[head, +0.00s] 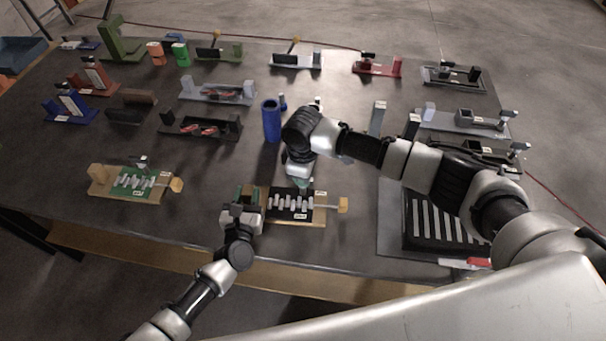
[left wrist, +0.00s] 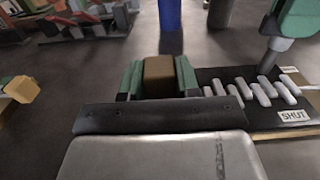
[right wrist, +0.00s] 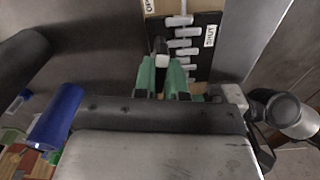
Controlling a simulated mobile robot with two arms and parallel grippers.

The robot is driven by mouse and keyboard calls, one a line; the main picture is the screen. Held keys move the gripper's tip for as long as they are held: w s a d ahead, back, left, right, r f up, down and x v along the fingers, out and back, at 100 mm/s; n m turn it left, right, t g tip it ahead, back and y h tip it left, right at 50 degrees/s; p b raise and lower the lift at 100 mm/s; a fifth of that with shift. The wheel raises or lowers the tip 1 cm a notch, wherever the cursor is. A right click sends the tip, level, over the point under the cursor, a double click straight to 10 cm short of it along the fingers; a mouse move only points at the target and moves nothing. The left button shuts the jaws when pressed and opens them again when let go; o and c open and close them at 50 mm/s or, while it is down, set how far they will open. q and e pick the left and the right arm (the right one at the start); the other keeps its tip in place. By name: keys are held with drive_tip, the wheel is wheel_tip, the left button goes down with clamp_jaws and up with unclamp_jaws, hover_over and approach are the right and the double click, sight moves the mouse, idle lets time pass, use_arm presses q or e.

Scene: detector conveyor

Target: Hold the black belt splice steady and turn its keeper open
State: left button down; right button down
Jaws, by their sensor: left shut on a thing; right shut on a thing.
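The black belt splice (head: 290,205) lies on a wooden base near the table's front edge, a zigzag of light lacing along its black plate. In the left wrist view, the splice (left wrist: 250,92) has a SHUT label at its near edge. My left gripper (head: 250,194) is shut on the wooden end block (left wrist: 160,75) at the splice's left end. My right gripper (head: 302,184) reaches down from behind and is shut on the small keeper (right wrist: 161,60) at the splice's far edge. The green fingers mostly hide the keeper, so its angle is unclear.
A similar green splice (head: 135,181) lies to the left. A black ribbed tray (head: 440,222) is at right. Several other fixtures fill the back of the table. The strip between the two splices is clear.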

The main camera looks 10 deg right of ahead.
drive_tip(key=shift+n, duration=1.1)
drive_tip(key=c, duration=1.2)
unclamp_jaws()
wheel_tip(320, 180, up, 12)
drive_tip(key=shift+r, duration=0.1)
